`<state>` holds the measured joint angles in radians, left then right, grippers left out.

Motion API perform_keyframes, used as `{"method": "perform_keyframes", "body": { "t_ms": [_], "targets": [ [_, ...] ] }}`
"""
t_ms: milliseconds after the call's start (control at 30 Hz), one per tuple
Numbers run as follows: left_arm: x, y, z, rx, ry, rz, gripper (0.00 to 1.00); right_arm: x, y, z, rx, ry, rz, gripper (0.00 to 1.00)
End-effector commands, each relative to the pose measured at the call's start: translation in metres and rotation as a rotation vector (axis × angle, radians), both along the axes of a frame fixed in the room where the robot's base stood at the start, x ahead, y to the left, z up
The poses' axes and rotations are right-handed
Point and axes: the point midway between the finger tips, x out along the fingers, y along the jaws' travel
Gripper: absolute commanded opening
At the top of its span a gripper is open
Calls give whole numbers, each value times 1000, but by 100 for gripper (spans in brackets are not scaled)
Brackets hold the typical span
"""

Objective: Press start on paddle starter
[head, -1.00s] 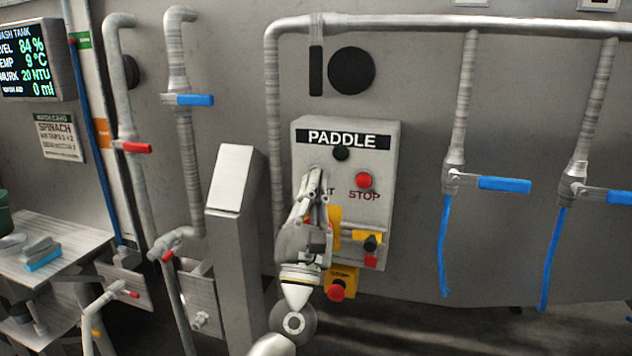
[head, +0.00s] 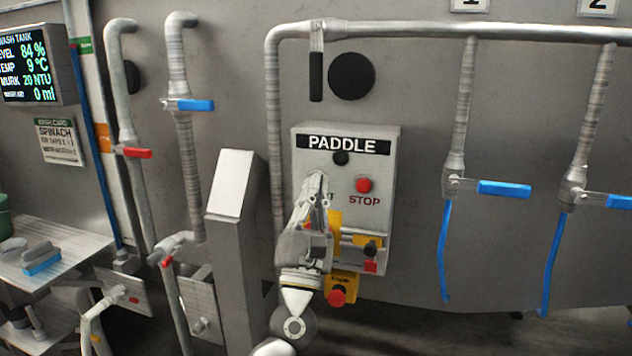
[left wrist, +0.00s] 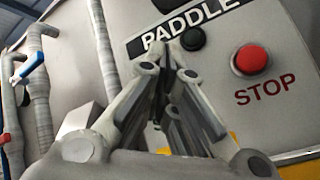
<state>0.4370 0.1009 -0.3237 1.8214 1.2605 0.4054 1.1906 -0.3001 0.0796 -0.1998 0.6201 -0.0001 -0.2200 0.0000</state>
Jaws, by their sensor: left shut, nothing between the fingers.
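The paddle starter (head: 384,220) is a light grey box on the wall with a black PADDLE label (head: 343,145). A dark round lamp or button (head: 341,158) sits under the label. The red STOP button (head: 364,185) shows at right; it also shows in the left wrist view (left wrist: 251,59). My left gripper (head: 318,176) is shut and empty, its tips at the box face left of STOP. It covers the start button and most of its lettering. In the left wrist view its fingers (left wrist: 166,58) converge just below the label; contact with the button cannot be told.
Below STOP are a yellow-backed switch (head: 371,246) and a red knob (head: 337,298) on a yellow plate, close to my gripper. A grey post (head: 232,240) stands left of the box. Pipes with blue-handled valves (head: 503,188) are at right. A wash tank display (head: 30,68) is far left.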

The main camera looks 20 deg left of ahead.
Motion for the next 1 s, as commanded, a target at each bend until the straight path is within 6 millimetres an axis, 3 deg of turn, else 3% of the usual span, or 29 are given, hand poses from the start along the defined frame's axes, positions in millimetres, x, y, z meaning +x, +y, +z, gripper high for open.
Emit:
{"method": "perform_keyframes", "body": {
  "t_ms": [1000],
  "targets": [
    [8, 0, 0, 0, 0, 0, 0, 0, 0, -5, 0, 0, 0, 40]
  ]
}}
